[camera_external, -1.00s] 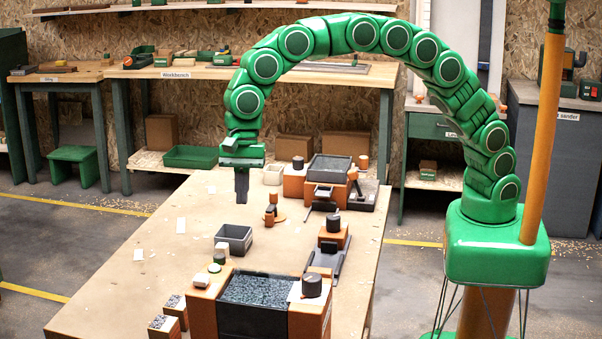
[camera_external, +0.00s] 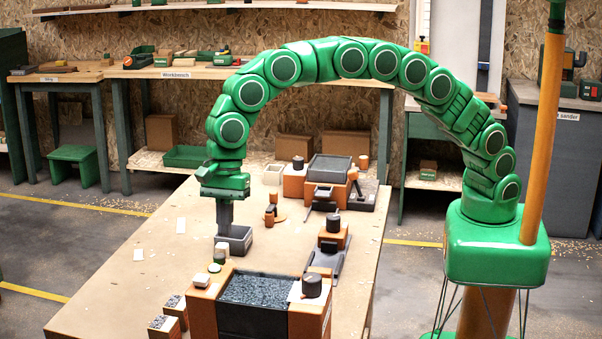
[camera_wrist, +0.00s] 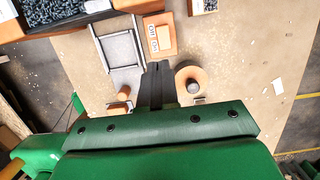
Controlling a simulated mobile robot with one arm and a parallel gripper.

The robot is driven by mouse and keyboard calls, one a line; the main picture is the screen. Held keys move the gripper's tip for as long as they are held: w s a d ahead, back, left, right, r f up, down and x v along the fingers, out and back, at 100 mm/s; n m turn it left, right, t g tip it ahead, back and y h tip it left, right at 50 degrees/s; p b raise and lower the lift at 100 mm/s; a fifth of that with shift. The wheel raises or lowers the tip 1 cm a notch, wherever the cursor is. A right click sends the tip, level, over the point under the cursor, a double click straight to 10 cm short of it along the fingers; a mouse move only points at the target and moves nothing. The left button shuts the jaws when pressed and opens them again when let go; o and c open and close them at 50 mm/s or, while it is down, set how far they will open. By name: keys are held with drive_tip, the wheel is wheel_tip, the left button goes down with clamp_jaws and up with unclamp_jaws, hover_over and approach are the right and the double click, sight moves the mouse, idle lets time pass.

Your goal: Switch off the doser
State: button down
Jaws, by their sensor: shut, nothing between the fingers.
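My gripper (camera_external: 224,222) is shut and empty, pointing down over the table beside or above a small grey bin (camera_external: 240,246); I cannot tell the exact gap. Its dark fingers also show together in the wrist view (camera_wrist: 155,88). No unit is clearly readable as the doser. A round orange disc with a grey knob (camera_wrist: 192,86) lies right of the fingers. In the external view an orange unit with a black knob (camera_external: 333,224) stands right of my gripper.
An orange machine with a speckled hopper (camera_external: 255,289) stands at the table's front, with a black knob (camera_external: 312,287). A similar grey-topped unit (camera_external: 329,168) is at the back. An orange post (camera_external: 270,214) stands between. The table's left side (camera_external: 130,285) is mostly clear.

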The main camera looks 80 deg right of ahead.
drive_tip(key=shift+f, duration=0.15)
drive_tip(key=x, duration=1.3)
drive_tip(key=shift+a+f, duration=0.1)
drive_tip(key=shift+f, duration=0.3)
